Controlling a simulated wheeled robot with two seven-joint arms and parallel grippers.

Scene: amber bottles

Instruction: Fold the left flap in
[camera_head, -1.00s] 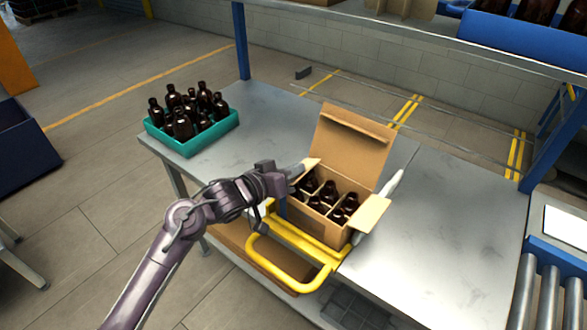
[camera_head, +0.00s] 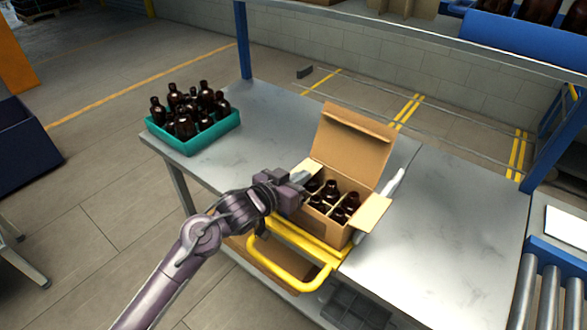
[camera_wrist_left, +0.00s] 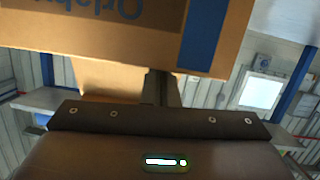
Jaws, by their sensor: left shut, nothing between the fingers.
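The open cardboard carton (camera_head: 325,227) stands on the table with several dark bottles (camera_head: 330,193) in its divided inside. Its left flap (camera_head: 304,166) shows only in part, behind my gripper, and still sticks outward. The back flap (camera_head: 350,145) stands up and the right flap (camera_head: 372,212) sticks out. My left gripper (camera_head: 303,178) is shut and empty at the carton's left side, close to the flap; contact is unclear. In the left wrist view, the shut fingers (camera_wrist_left: 163,88) are by the carton wall (camera_wrist_left: 125,45) with its blue band. My right gripper is not in view.
A teal tray (camera_head: 205,138) of bottles stands at the table's left. A yellow tubular handle (camera_head: 285,284) is in front of the carton. A pale grey piece (camera_head: 394,187) is close beside the carton's right. The table (camera_head: 450,240) is bare to the right.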

